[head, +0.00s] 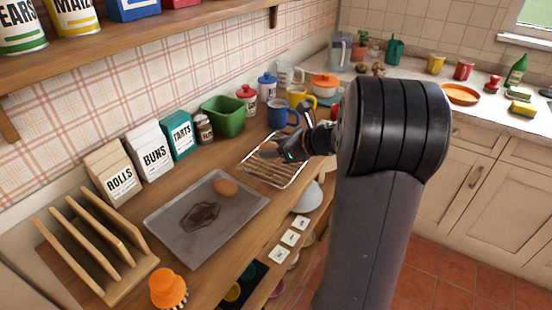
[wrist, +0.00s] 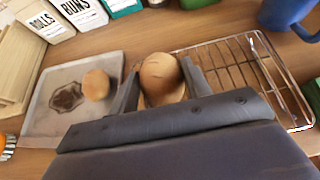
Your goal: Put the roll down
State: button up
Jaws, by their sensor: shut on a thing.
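My gripper (head: 280,152) is at the left part of the wire cooling rack (head: 257,176). In the wrist view its two fingers (wrist: 161,88) are shut on a round brown roll (wrist: 162,73). The held roll is at the rack's left edge, between the rack (wrist: 243,62) and the baking tray; I cannot tell whether it touches the rack. A second roll (head: 225,187) lies on the grey baking tray (head: 178,248), beside a dark stain. That roll also shows in the wrist view (wrist: 96,84). In the head view, the held roll is mostly hidden by my gripper.
Behind the tray stand the ROLLS box (head: 117,174), BUNS box (head: 152,150), TARTS box (head: 180,135) and a green tub (head: 222,115). A blue mug (head: 281,114) stands behind the rack. A wooden rack (head: 95,245) and orange-topped object (head: 168,288) are at the left.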

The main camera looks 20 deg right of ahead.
jog(key=shift+f, duration=1.75)
jog(key=shift+f+b, duration=0.1)
jog(key=shift+b, duration=0.2)
jog(key=o, duration=1)
jog(key=shift+s+r, duration=0.1)
jog(key=shift+r, duration=0.15)
jog(key=v, duration=1.1)
jog(key=shift+s+d+p, duration=0.25)
jog(key=shift+s+p, duration=0.05)
jog(key=shift+p, duration=0.1)
jog(key=shift+r, duration=0.1)
